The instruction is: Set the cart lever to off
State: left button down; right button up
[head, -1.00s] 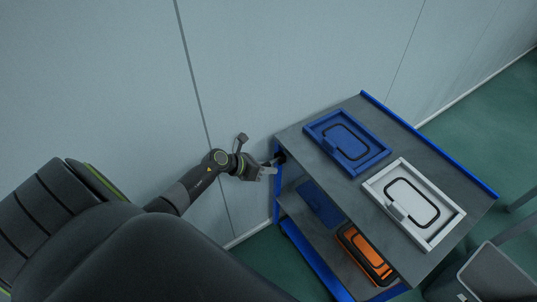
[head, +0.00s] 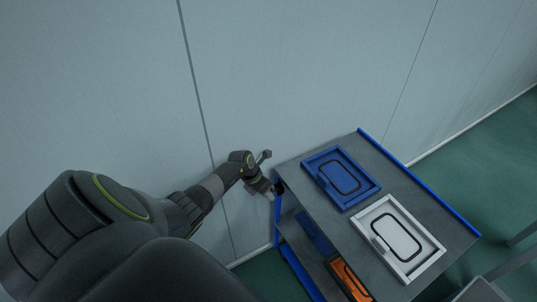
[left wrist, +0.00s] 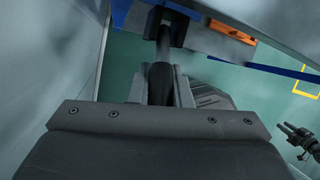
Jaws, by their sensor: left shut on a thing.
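The cart (head: 312,187) has a grey top and blue edges. Its dark lever (left wrist: 163,45) sticks out from a black mount on the cart's side, in the left wrist view. My left gripper (left wrist: 158,92) is shut on the lever, with the dark rod between its fingers. In the head view my left gripper (head: 268,190) is at the cart's left end, below the top, and mostly hides the lever. The lever's setting marks cannot be read. What looks like my right gripper (left wrist: 298,136) hangs apart at the right of the left wrist view; its jaws are unclear.
On the cart top lie a blue framed panel (head: 341,177) and a white framed panel (head: 398,238). An orange case (head: 347,280) and a blue item (head: 314,233) are on the shelf below. A pale wall (head: 300,80) runs close behind the arm and cart.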

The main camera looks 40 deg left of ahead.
pick_arm(q)
jog(key=shift+w+r, duration=0.1)
jog(key=shift+r, duration=0.05)
dwell(0.4)
jog(key=c, duration=1.3)
grip_release()
jog(key=shift+a+r, duration=0.2)
jog(key=shift+r, duration=0.25)
jog(key=v, duration=0.8)
jog(key=b+v, duration=0.1)
jog(key=v, duration=0.7)
jog(key=shift+w+d+r, duration=0.15)
jog(key=shift+r, duration=0.15)
